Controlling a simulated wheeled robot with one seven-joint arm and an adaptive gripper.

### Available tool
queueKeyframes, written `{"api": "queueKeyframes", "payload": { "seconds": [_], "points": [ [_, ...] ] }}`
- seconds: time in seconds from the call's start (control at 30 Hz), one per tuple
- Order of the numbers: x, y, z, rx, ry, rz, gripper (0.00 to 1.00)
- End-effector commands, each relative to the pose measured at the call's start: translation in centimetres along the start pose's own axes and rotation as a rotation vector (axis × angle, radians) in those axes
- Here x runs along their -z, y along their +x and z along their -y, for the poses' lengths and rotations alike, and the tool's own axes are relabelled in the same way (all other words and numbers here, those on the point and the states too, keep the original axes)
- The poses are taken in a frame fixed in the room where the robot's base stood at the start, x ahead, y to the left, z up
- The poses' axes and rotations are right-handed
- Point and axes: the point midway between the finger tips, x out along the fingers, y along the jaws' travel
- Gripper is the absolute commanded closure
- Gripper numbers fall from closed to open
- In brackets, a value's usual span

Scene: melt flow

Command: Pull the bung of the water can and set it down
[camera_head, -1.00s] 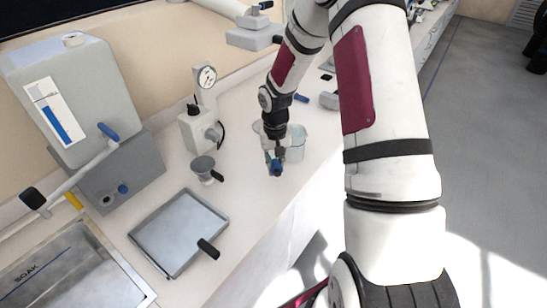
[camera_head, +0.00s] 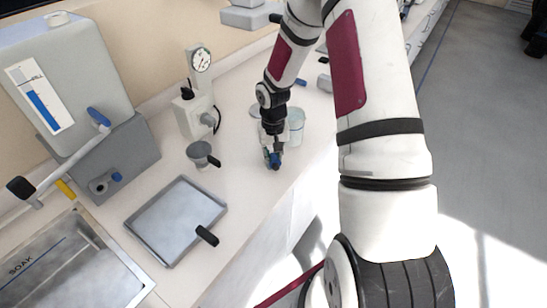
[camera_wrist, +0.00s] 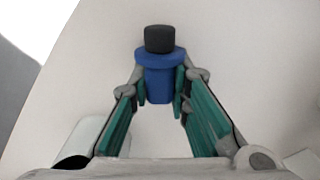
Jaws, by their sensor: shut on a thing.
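My gripper (camera_wrist: 160,88) is shut on a blue bung (camera_wrist: 159,86) with a wide collar and a black top, between its teal fingertips. In the head view my gripper (camera_head: 273,158) holds the blue piece (camera_head: 275,161) low over the white bench, left of a clear beaker. I cannot tell whether it touches the bench. The water can (camera_head: 70,90) is a large grey container with a blue level gauge, on a grey block at the left. A grey outlet with a dark hole (camera_head: 100,187) shows at the block's front, apart from my gripper.
The clear beaker (camera_head: 296,127) stands close to my gripper. A grey cup with a black handle (camera_head: 199,151), a gauge stand (camera_head: 194,115) and a shallow pan (camera_head: 150,245) are to the left. The soak basin (camera_head: 135,288) is front left. The bench front edge is near.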

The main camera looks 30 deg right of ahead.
Motion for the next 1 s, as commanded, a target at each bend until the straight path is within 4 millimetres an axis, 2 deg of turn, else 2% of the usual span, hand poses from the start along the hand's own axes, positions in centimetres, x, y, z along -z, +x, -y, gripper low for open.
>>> {"api": "queueKeyframes", "payload": {
  "seconds": [0.23,0.27,0.33,0.77,0.87,1.0],
  "points": [
    [0.0,0.2,0.0,0.000,0.000,0.000,1.00],
    [0.0,0.1,0.0,0.000,0.000,0.000,0.76],
    [0.0,0.1,0.0,0.000,0.000,0.000,0.60],
    [0.0,-0.1,0.0,0.000,0.000,0.000,0.60],
    [0.1,-1.0,0.0,0.000,0.002,-0.001,0.60],
    [0.1,-3.5,0.0,0.001,0.002,-0.005,0.60]
  ]
}}
